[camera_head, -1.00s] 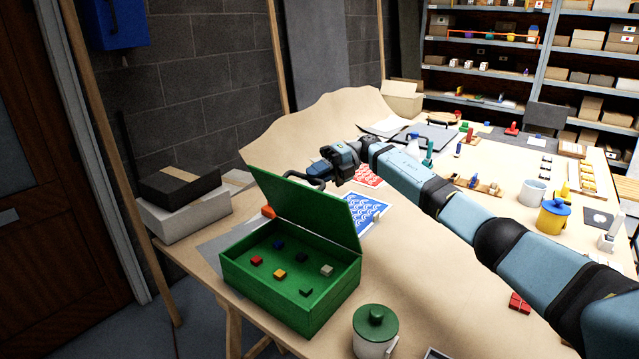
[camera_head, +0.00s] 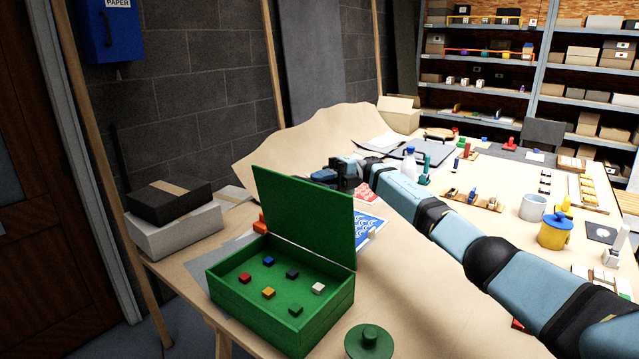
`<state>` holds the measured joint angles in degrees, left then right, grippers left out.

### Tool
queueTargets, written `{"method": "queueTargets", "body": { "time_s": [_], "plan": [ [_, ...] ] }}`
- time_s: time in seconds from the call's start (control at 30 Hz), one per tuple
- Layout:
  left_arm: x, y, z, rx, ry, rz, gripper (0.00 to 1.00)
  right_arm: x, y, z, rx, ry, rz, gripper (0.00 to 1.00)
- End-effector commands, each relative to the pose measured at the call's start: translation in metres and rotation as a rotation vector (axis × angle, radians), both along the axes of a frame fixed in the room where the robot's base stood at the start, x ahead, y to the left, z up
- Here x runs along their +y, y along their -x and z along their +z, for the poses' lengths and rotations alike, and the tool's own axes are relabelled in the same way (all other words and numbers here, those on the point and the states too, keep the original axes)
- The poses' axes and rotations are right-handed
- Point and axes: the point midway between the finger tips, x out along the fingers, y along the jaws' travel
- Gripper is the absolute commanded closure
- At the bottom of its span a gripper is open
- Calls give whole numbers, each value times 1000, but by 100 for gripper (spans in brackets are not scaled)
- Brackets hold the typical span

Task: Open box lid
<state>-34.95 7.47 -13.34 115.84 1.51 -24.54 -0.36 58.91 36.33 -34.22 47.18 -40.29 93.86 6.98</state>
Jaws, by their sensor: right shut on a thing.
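The green box (camera_head: 255,318) stands open near the front left of the table, with several small coloured blocks inside. Its green lid (camera_head: 305,212) stands raised, roughly upright, at the box's rear right side. My right gripper (camera_head: 328,177) is at the lid's top edge, on its far side, shut on the lid. The lid partly hides the fingertips, so the exact contact does not show. My left gripper is not in view.
Blue patterned sheet (camera_head: 369,230) lies behind the lid. A black box (camera_head: 170,200) on a white box (camera_head: 175,233) stands left. Bare tabletop (camera_head: 430,290) lies to the right.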

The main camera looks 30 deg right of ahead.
Motion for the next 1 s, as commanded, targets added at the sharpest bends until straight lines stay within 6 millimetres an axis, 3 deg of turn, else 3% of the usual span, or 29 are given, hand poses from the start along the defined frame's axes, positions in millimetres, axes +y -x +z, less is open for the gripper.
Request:
{"method": "queueTargets", "body": {
  "time_s": [0.1, 0.13, 0.2, 0.23, 0.63, 0.77, 1.0],
  "plan": [
    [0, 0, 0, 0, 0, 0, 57, 0, 0, 0, 0, 1, -1, 100],
    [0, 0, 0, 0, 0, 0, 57, 0, 0, 0, 0, 1, 0, 79],
    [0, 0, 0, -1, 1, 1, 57, 0, 0, 0, 0, 1, 0, 63],
    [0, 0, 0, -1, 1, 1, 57, 0, 0, 0, 0, 1, 0, 60],
    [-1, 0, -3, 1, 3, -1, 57, -9, 0, -1, -2, 1, -2, 60],
    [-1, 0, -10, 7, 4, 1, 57, -32, 0, -3, 0, 1, -5, 60],
    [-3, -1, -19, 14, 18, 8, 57, -89, -1, -4, 0, 0, -4, 60]
  ]
}}
